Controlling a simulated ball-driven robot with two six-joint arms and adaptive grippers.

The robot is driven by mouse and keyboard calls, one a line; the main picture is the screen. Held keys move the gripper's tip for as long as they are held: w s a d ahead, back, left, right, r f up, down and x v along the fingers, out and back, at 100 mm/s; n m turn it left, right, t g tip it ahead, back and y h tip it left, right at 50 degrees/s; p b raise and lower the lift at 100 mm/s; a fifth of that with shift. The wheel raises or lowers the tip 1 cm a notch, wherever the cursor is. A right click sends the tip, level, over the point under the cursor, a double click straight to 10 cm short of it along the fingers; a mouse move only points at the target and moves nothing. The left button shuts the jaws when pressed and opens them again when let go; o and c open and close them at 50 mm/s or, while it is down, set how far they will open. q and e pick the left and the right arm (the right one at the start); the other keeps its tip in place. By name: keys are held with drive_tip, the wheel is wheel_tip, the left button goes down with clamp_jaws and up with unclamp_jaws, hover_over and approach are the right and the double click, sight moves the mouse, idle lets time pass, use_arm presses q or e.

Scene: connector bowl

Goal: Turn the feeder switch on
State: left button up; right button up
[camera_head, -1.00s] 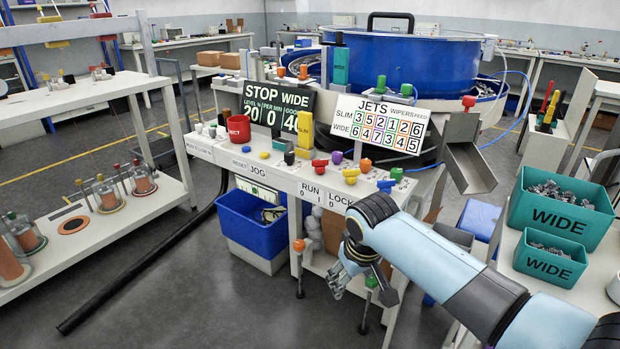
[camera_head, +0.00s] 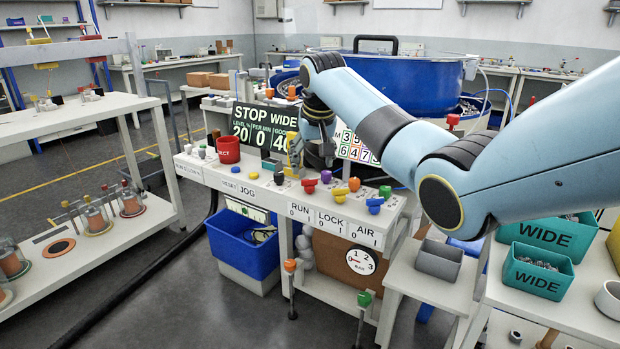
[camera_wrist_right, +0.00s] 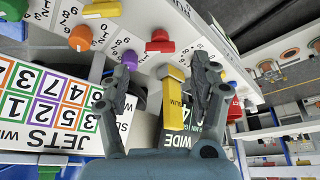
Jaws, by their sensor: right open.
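My right gripper (camera_head: 308,150) hangs over the control panel (camera_head: 240,182), fingers down. In the right wrist view the gripper (camera_wrist_right: 162,78) is open, with a gap between its fingers. An upright yellow piece marked SLIM (camera_wrist_right: 174,100) shows between the fingers; I cannot tell its depth, and contact is not clear. No label reading feeder switch is legible. A red knob (camera_head: 309,186) sits above the RUN 0/1 label, and a red knob (camera_wrist_right: 158,41) lies just beyond the fingertips in the wrist view. The display (camera_head: 262,124) reads STOP WIDE. My left gripper is out of view.
Purple (camera_head: 326,176), orange (camera_head: 354,184), green (camera_head: 385,191) and blue (camera_head: 375,203) knobs crowd the panel. A red cup (camera_head: 229,150) stands left of the gripper. The JETS sign (camera_wrist_right: 50,105) is close by. The blue bowl (camera_head: 420,80) stands behind.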

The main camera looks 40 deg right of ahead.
sight(310, 180)
drive_tip(key=b+x, duration=0.1)
drive_tip(key=x, duration=0.5)
drive_tip(key=shift+r, duration=0.1)
drive_tip(key=c, duration=1.2)
drive_tip(key=shift+o, duration=0.2)
